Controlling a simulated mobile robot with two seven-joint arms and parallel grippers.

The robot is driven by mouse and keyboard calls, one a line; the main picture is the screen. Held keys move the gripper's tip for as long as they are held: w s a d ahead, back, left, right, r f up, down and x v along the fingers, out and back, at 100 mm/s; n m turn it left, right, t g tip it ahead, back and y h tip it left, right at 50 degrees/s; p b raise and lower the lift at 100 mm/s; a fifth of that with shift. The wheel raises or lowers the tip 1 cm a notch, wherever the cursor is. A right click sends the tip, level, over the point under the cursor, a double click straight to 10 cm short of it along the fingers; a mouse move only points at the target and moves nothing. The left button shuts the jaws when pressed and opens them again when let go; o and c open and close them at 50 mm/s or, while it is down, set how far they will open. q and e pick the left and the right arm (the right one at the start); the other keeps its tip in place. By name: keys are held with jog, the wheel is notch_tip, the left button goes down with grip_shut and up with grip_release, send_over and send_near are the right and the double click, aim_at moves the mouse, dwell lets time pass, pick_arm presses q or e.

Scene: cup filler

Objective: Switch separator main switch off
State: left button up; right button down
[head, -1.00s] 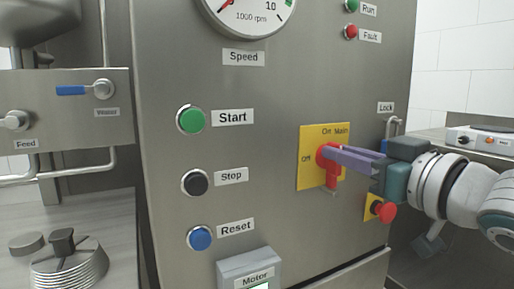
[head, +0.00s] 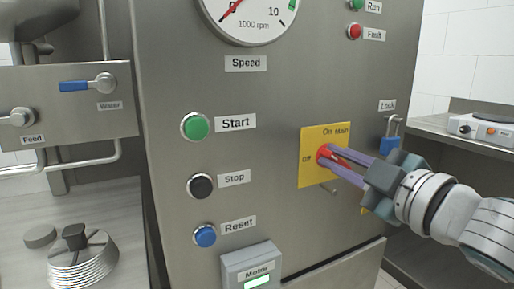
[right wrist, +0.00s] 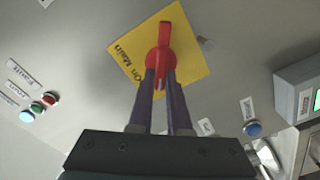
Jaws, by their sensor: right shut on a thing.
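The main switch is a red rotary handle (head: 324,155) on a yellow plate (head: 340,137) on the steel cabinet front. The plate reads Off at left and On Main at the top. My right gripper (head: 333,161) comes from the lower right, its purple fingers shut on the handle, one on each side. The handle grip lies slanted down to the right between them. In the right wrist view the red handle (right wrist: 164,42) runs between my fingers (right wrist: 161,80), its far end showing beyond them. My left gripper is not in view.
The green Start (head: 195,126), black Stop (head: 200,186) and blue Reset (head: 204,236) buttons are left of the switch. A blue padlock (head: 389,145) hangs at the cabinet's right edge. The Motor box (head: 252,264) is below; its display is lit green.

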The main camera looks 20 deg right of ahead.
jog(key=shift+a+f+n, duration=0.1)
jog(key=shift+f+n, duration=0.1)
jog(key=shift+n, duration=1.55)
jog(key=shift+a+f+n, duration=0.1)
jog(key=shift+f+n, duration=0.1)
jog(key=shift+n, duration=1.55)
jog(key=shift+d, duration=0.1)
jog(key=c, duration=0.9)
grip_release()
jog(key=shift+o, duration=0.2)
jog(key=shift+s, duration=0.1)
jog(key=s, duration=0.9)
jog(key=shift+s+d, duration=0.4)
